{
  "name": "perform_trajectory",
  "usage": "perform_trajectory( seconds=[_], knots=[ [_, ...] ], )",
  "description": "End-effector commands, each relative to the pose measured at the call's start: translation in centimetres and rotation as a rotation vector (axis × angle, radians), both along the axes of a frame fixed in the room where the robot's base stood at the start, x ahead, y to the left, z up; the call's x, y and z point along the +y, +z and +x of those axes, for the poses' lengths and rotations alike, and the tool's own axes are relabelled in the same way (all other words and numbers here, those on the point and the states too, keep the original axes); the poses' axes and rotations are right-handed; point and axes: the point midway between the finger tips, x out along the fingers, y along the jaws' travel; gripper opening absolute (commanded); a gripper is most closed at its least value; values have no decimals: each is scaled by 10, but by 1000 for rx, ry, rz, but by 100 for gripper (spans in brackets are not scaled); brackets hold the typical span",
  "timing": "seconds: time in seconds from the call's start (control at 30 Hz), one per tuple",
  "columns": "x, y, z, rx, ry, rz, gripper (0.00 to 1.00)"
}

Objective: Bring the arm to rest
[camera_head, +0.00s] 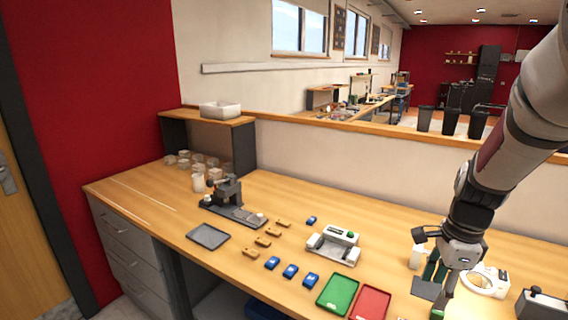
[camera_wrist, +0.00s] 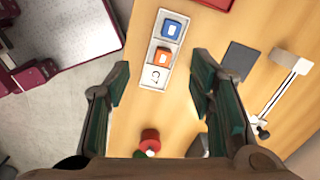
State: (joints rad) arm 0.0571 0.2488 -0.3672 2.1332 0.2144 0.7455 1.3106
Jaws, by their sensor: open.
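My gripper (camera_head: 440,282) is at the right of the head view, above the front right part of the workbench (camera_head: 150,205). It points down from my arm, which comes in from the upper right. In the wrist view my gripper (camera_wrist: 158,92) has its two dark green-padded fingers wide apart, with nothing between the pads. Below the fingers in the wrist view lies a light tray (camera_wrist: 158,76) with a blue piece (camera_wrist: 174,29) and an orange piece (camera_wrist: 162,57) in it. It appears to lie on the wooden top, apart from the fingers.
A green tray (camera_head: 338,293) and a red tray (camera_head: 370,302) lie left of my gripper. A white ring-shaped item (camera_head: 484,281) and a dark box (camera_head: 542,304) stand to its right. A white-and-grey device (camera_head: 334,244) and several small blue pieces are farther left. A low wall backs the bench.

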Motion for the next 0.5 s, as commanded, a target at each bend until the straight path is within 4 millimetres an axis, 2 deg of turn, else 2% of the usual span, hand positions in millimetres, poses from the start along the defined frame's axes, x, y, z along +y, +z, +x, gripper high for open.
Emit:
perform_trajectory(
  seconds=[0.03,0.2,0.5],
  knots=[
    [13,18,-4,-35,94,3,49],
    [51,65,-28,-128,456,-20,49],
    [104,126,-89,-266,1098,-169,49]
  ],
)
